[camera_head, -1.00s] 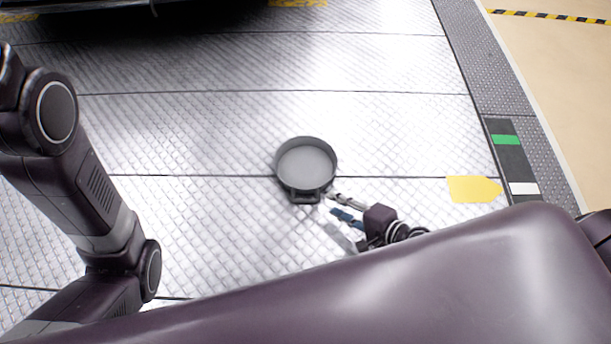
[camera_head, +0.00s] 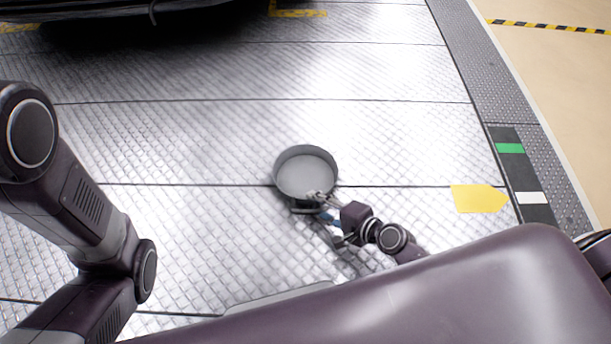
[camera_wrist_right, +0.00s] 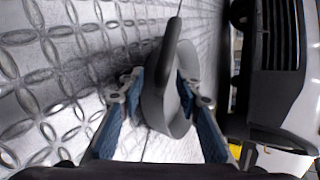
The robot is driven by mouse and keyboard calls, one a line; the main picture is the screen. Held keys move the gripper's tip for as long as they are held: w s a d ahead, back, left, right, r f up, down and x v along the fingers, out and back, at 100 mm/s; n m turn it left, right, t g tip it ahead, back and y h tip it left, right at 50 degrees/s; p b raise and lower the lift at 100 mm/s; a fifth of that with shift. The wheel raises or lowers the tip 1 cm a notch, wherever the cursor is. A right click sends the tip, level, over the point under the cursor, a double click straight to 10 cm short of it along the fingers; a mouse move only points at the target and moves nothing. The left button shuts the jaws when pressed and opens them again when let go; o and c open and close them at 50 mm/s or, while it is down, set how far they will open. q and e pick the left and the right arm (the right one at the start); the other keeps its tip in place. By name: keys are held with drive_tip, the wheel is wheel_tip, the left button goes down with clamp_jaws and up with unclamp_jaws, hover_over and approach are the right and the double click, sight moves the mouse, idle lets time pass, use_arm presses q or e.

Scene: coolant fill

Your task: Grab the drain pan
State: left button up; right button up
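The drain pan (camera_head: 305,172) is a round, shallow grey pan on the metal floor, with a handle on its near side. My right gripper (camera_head: 320,205) is at the pan's near right rim. One finger reaches over the rim and the blue-padded finger is outside it. In the right wrist view the fingers (camera_wrist_right: 160,85) are spread, with the pan's wall and handle (camera_wrist_right: 168,60) between them. I cannot tell whether the pads touch the pan. My left arm shows at the left, but its gripper is out of view.
The floor is diamond-plate metal (camera_head: 200,130), clear around the pan. A dark vehicle (camera_head: 90,18) stands at the top left. A yellow floor marker (camera_head: 478,198) and a dark strip with green and white marks (camera_head: 520,172) lie at the right.

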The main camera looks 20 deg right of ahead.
clamp_jaws()
drive_tip(key=shift+r, duration=0.15)
idle(0.4)
